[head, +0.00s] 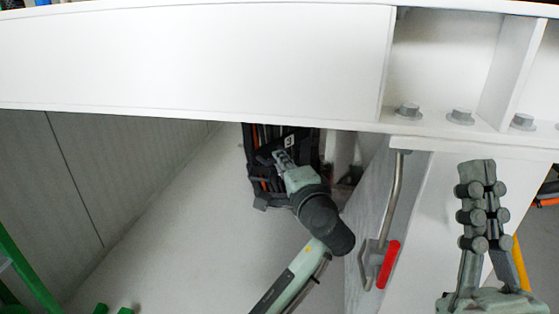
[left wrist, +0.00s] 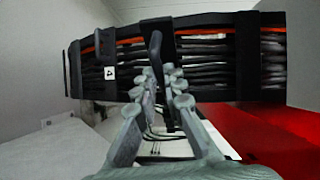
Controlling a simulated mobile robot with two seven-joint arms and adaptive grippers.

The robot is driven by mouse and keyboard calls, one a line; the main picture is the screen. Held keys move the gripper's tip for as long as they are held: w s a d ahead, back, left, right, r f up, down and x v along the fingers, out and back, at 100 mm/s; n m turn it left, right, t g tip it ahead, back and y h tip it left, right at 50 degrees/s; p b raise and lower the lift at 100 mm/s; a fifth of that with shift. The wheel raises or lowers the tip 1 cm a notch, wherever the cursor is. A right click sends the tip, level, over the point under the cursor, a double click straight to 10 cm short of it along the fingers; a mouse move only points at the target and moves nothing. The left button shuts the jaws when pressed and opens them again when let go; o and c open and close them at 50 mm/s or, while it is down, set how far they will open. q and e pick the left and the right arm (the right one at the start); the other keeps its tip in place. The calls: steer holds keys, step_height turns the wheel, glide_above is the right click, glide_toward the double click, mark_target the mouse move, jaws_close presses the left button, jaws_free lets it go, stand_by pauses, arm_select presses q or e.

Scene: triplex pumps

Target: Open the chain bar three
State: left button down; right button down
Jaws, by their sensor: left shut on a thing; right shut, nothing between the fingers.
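A black rack (head: 257,178) with orange strips stands past the white beam, largely hidden by my left arm. In the left wrist view the black rack (left wrist: 205,58) is a row of dark slats with an orange band and a small white label. My left gripper (head: 283,158) reaches to its front. In the left wrist view my left gripper (left wrist: 158,82) is shut on a dark upright handle (left wrist: 155,48) in front of the slats. I cannot tell which bar the handle belongs to. My right gripper (head: 478,170) is shut and empty, pointing up at the right.
A white beam (head: 200,60) with grey bolts (head: 408,110) crosses the top. A bent metal rod (head: 395,190) with a red grip (head: 388,265) stands between my arms. A green frame (head: 25,265) is at the lower left. The light floor (head: 180,230) left of my left arm is clear.

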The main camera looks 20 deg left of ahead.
arm_select(q)
steer(key=shift+d, duration=0.15)
stand_by(0.3)
steer(key=c, duration=1.6)
jaws_free()
